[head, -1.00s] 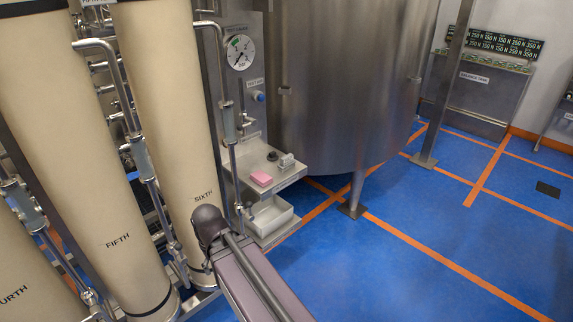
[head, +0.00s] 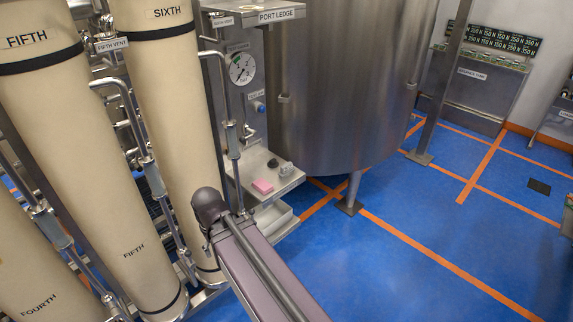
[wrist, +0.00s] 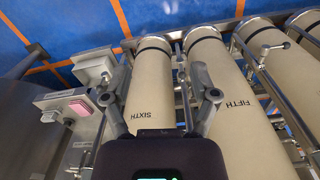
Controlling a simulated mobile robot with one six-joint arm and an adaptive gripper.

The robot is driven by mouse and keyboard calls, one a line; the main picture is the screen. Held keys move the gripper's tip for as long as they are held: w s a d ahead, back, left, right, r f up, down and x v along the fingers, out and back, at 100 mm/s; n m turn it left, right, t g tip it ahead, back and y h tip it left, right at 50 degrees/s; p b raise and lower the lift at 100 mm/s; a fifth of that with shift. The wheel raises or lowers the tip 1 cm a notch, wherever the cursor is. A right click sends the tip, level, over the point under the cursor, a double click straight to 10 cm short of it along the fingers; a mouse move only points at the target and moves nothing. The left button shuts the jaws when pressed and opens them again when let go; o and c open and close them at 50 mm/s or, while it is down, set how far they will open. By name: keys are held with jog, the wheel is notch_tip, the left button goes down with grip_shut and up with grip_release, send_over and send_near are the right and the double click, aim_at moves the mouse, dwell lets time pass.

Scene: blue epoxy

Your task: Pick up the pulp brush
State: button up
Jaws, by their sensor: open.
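I cannot make out a pulp brush in either view. My gripper (wrist: 160,97) shows in the wrist view with its two fingers spread wide and nothing between them. It hangs over the cream column marked SIXTH (wrist: 147,90); the gap to the column is unclear. In the head view my arm reaches toward the lower part of this column (head: 165,90), and the gripper itself is hidden.
A pink block (head: 262,187) and small grey items sit on a steel shelf (head: 285,185), beside a large steel tank (head: 345,90). A white tray (wrist: 95,68) is left of my gripper in the wrist view. Pipes flank the columns. Blue floor (head: 420,220) is open at right.

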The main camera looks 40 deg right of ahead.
notch_tip(320, 180, up, 2)
jog(key=shift+r+p, duration=0.1)
jog(key=shift+p, duration=0.5)
jog(key=shift+c, duration=1.3)
